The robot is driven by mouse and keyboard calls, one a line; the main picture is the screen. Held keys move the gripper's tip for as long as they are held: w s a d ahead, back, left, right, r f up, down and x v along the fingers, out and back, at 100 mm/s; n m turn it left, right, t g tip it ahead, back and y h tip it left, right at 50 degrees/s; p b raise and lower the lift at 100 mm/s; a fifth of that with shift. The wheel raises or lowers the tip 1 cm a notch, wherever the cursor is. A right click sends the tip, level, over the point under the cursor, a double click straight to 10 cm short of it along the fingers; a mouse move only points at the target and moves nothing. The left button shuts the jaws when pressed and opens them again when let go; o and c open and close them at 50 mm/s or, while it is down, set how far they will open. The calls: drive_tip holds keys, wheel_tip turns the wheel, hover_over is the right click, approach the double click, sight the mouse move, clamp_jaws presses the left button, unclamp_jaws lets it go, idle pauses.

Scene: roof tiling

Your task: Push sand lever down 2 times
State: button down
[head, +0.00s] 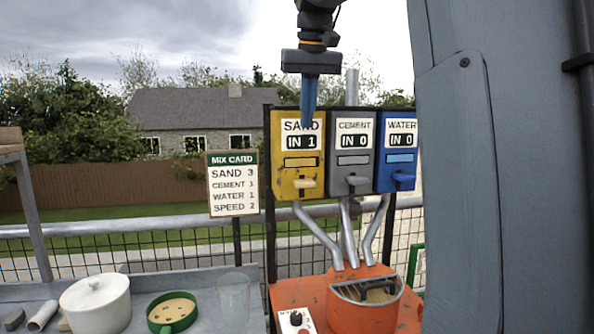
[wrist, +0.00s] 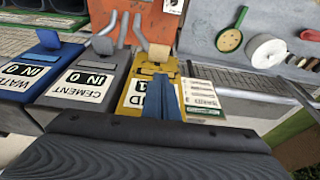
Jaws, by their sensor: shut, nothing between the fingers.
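The yellow sand dispenser (head: 284,180) hangs at the left of a row of three, and its counter reads IN 1. Its pale lever (head: 305,184) sticks out low on the front; the lever also shows in the wrist view (wrist: 158,52). My gripper (head: 308,122) is shut and empty, its blue fingers pointing down in front of the upper part of the sand box, above the lever and apart from it. In the wrist view my fingers (wrist: 164,82) cover part of the SAND label and counter.
The grey cement box (head: 349,180) and blue water box (head: 384,180) stand to the right, both reading IN 0. A mix card (head: 233,190) lists SAND 3. Chutes lead to an orange mixer (head: 340,315) below. A white pot (head: 95,305) and green sieve (head: 161,325) sit left.

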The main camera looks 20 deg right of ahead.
drive_tip(key=shift+d+f, duration=0.1)
drive_tip(key=shift+d, duration=0.1)
drive_tip(key=p, duration=0.3)
hover_over(305, 182)
wheel_tip(305, 182, down, 12)
drive_tip(key=shift+s+a+f, duration=0.1)
drive_tip(key=shift+f, duration=0.65)
drive_tip(key=shift+f, duration=0.1)
wheel_tip(305, 182, down, 3)
drive_tip(key=shift+f+b, duration=0.2)
drive_tip(key=shift+b, duration=0.6)
drive_tip(key=shift+f, duration=0.15)
